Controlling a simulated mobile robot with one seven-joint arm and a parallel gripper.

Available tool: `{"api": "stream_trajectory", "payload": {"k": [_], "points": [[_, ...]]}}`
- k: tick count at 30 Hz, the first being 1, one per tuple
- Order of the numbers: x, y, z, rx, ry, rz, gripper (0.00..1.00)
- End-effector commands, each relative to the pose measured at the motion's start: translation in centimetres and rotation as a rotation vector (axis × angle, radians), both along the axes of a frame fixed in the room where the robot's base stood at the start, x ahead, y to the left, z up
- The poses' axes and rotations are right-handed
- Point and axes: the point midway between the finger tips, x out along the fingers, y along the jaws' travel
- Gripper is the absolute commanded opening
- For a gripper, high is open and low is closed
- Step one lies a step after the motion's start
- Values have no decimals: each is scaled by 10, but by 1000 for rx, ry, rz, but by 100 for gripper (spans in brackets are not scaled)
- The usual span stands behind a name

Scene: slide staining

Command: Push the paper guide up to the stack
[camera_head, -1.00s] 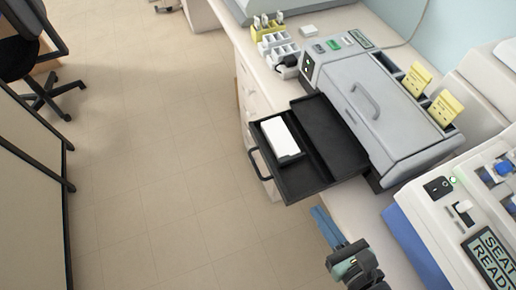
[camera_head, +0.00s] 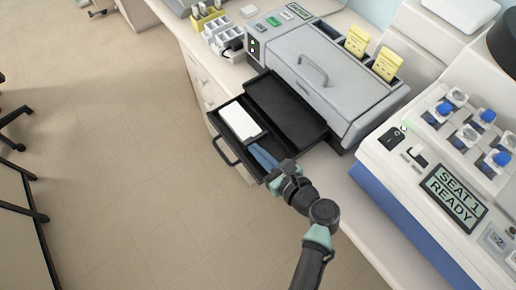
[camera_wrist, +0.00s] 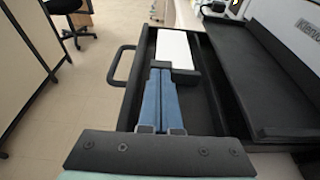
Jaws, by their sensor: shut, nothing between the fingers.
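The open drawer (camera_head: 237,162) of the grey printer-like machine holds a white paper stack (camera_head: 239,121). The stack also shows in the wrist view (camera_wrist: 174,46). The dark paper guide (camera_wrist: 186,76) lies at the stack's near end, against or very close to it. My gripper (camera_head: 256,150) reaches into the drawer from the near side, its blue fingers pointing at the guide. In the wrist view the gripper (camera_wrist: 161,72) is shut and empty, its tips at the near end of the stack beside the guide. I cannot tell whether the tips touch the guide.
The drawer's handle (camera_head: 223,152) sticks out on the left. The grey machine (camera_head: 325,80) stands behind the drawer. A white device (camera_head: 440,170) reading "SEAT 1 READY" stands at right. A rack (camera_head: 222,30) stands at back left.

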Motion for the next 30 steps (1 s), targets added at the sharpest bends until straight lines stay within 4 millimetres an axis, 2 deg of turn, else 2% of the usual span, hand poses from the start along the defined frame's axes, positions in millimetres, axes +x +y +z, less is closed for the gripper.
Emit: {"api": "stream_trajectory", "payload": {"k": [10,16,30], "points": [[1,1,0,0,0,1,0],[10,7,1,0,0,1,0],[8,6,1,0,1,1,0]]}}
